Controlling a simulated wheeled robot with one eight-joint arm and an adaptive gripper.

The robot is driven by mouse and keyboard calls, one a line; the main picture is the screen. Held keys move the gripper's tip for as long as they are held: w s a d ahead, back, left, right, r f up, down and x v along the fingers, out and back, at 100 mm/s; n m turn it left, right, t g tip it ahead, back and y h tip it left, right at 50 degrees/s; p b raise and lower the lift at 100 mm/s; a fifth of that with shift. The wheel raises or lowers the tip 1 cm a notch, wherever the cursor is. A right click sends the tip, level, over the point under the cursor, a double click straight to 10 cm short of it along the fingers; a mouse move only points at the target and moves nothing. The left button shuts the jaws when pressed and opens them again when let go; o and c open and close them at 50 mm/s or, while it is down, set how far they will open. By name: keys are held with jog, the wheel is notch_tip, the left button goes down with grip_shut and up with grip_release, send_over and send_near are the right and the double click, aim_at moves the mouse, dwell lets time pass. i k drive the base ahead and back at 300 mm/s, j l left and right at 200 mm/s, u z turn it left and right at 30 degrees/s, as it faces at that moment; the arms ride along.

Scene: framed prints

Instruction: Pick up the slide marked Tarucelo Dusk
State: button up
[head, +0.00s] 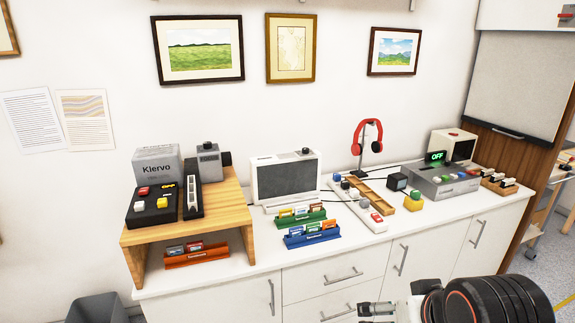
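Small slides stand in three racks on the white counter, and their markings are too small to read, so I cannot tell which is Tarucelo Dusk. The orange-red rack (197,260) is under the wooden riser, with grey and red slides (194,246) in it. The green rack (302,221) and the blue rack (312,240) stand in front of the grey-screened box and hold several coloured slides. My gripper (372,314) is at the bottom edge, partly cut off, in front of the counter and below its top. Its fingers look apart and empty, well away from the racks.
The wooden riser (243,213) carries a Klervo box (157,166), a button panel and a projector-like device. Bare counter lies in front of the racks.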

aim_at(331, 224)
jog(key=i+l+u, duration=0.2)
jog(key=i, duration=0.25)
jog(key=i+l+u, duration=0.2)
jog(key=i, duration=0.3)
jog(key=i+l+u, duration=0.2)
jog(key=k+l, duration=0.2)
jog(key=l, duration=0.25)
jog(key=u, duration=0.45)
jog(key=l+u, duration=0.45)
jog(key=k+l+u, duration=0.15)
jog(key=u, duration=0.25)
jog(key=k+l+u, duration=0.15)
jog(key=l+u, duration=0.3)
